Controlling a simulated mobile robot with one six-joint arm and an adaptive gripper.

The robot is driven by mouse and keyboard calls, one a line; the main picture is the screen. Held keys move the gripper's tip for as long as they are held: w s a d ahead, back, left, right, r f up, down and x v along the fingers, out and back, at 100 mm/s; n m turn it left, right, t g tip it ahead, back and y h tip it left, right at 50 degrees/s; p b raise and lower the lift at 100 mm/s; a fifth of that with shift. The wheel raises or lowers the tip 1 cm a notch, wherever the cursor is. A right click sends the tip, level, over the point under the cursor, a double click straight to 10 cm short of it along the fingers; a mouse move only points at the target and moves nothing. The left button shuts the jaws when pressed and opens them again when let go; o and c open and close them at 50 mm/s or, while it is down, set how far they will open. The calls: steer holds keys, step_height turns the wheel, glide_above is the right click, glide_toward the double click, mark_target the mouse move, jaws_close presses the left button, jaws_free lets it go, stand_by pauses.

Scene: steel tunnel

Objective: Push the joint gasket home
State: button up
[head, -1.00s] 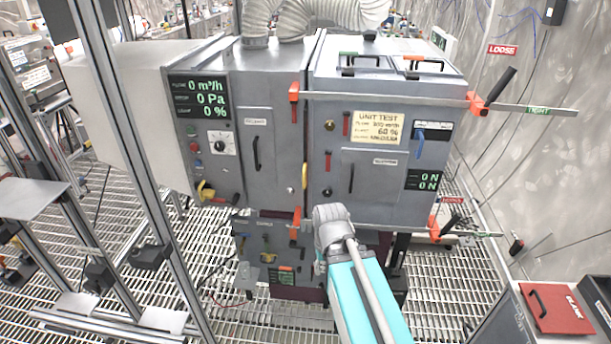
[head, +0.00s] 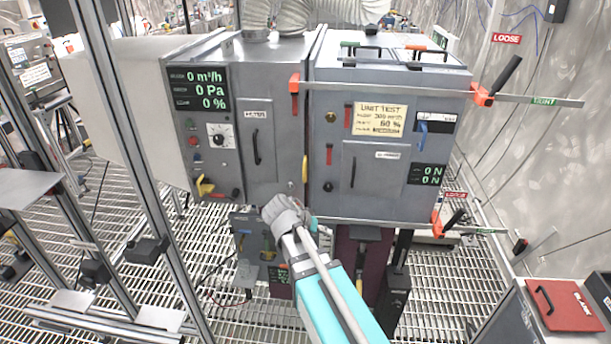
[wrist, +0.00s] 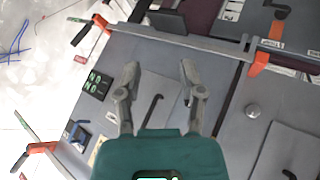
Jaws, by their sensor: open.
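The joint runs as a dark upright seam between the left and right grey cabinets. A small yellow piece (head: 305,168) sticks out at this seam in the head view; I take it for the joint gasket but cannot be sure. It does not show clearly in the wrist view. My gripper (wrist: 160,65) is open and empty in the wrist view, its fingers apart in front of the right cabinet's door with a black handle (wrist: 151,108). In the head view my wrist hides the fingers, low in front of the seam.
An upper clamp bar (head: 390,90) with orange ends crosses the right cabinet; its black lever (head: 509,74) juts out right. A lower clamp bar also shows in the wrist view (wrist: 190,40). Metal posts (head: 130,170) stand at left. A red-lidded case (head: 562,305) stands lower right.

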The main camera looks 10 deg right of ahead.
steer(key=w+a+r+m+t+h+b, duration=0.25)
steer(key=w+a+r+t+h, duration=0.2)
steer(key=w, duration=0.25)
steer(key=m+t+h+b, duration=0.1)
steer(key=m+t+h, duration=0.1)
steer(key=t, duration=0.2)
glide_toward(304, 179)
step_height(304, 179, up, 4)
steer(key=s+a, duration=0.2)
steer(key=a, duration=0.1)
steer(key=shift+w+f, duration=0.15)
steer(key=shift+f, duration=0.05)
steer(key=shift+w+d+g, duration=0.1)
steer(key=shift+d+g, duration=0.1)
steer(key=shift+g, duration=0.05)
steer(key=shift+x, duration=6.75)
jaws_close()
